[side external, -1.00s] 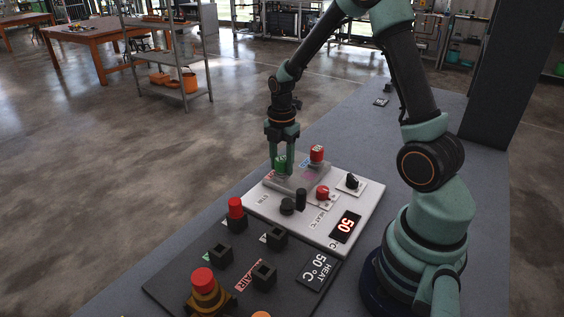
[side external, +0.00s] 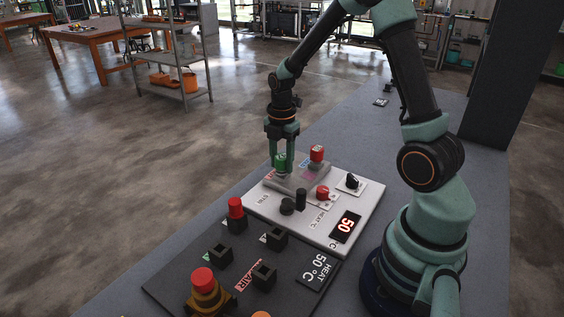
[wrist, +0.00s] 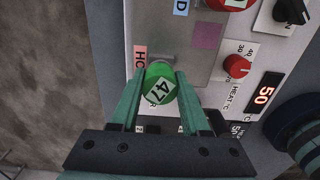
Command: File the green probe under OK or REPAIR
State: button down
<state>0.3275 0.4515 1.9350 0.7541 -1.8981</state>
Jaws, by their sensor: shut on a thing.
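The green probe (side external: 280,161) is gripped upright between the fingers of my gripper (side external: 282,164), above or at the grey block on the white panel (side external: 262,212). Its round top, marked 47, faces up in the wrist view (wrist: 160,84), beside a pink label starting "HO". Whether its lower end is in the block I cannot tell. The dark rack (side external: 170,284) has several black square sockets, such as one (side external: 264,276) near a red label ending in "AIR" (side external: 249,274). A green label is mostly hidden behind another socket (side external: 220,255).
A red-capped probe (side external: 317,155) stands on the block. Another red cap (side external: 235,208) sits at a rack socket. The panel carries a red knob (side external: 322,192), a black knob (side external: 352,181) and a display (side external: 345,227) reading 50. A red button (side external: 203,279) stands at the rack's front.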

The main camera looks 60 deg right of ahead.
jog(key=shift+r, duration=4.75)
jog(key=shift+a, duration=0.1)
jog(key=s+a+r+n, duration=0.1)
jog(key=s+a+n, duration=0.1)
jog(key=a, duration=0.6)
jog(key=s+a+r+n, duration=0.1)
jog(key=s+a, duration=0.1)
jog(key=a, duration=0.6)
jog(key=s+a+n, duration=0.3)
jog(key=s+a, duration=0.7)
notch_tip(320, 180, down, 8)
jog(key=shift+a+r, duration=0.15)
jog(key=shift+a, duration=0.05)
